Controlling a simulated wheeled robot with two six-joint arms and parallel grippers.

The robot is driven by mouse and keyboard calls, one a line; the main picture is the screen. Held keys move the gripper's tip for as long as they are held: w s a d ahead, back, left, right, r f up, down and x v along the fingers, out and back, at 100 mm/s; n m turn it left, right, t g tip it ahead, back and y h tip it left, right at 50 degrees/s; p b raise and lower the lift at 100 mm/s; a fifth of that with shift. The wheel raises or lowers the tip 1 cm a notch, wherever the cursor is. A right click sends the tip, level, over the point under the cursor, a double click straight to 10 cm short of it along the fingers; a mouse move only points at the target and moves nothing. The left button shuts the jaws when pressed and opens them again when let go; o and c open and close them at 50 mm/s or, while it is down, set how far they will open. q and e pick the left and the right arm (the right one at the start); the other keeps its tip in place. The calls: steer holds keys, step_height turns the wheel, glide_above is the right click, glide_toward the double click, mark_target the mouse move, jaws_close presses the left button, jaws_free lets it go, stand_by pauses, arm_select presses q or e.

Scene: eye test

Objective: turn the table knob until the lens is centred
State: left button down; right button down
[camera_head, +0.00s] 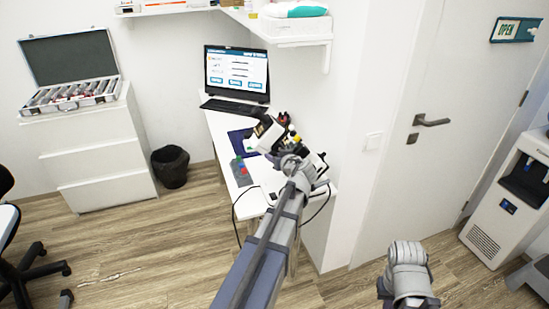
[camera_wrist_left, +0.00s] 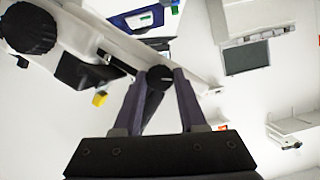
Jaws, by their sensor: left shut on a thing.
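A black and white instrument (camera_head: 268,130) stands on the white desk against the wall. In the left wrist view its white body (camera_wrist_left: 92,32) fills the upper left, with a large black ribbed knob (camera_wrist_left: 30,28) at the corner. A smaller dark round knob (camera_wrist_left: 160,77) sits on its side, between the tips of my left gripper (camera_wrist_left: 161,84). The left gripper is shut on this smaller knob. In the head view my left arm reaches up to the instrument and hides part of it. The lens cannot be made out. My right arm shows at the lower right, but its fingers do not.
A laptop (camera_head: 237,75) with a lit screen stands at the back of the desk (camera_head: 217,122). An open lens case (camera_head: 72,88) tops the drawers (camera_head: 95,150). A bin (camera_head: 171,167) stands on the floor.

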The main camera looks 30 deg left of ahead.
arm_select(q)
steer(key=shift+c, duration=2.3)
jaws_free()
steer(key=p+v, duration=0.3)
steer(key=v, duration=0.5)
steer(key=shift+w+f, duration=0.1)
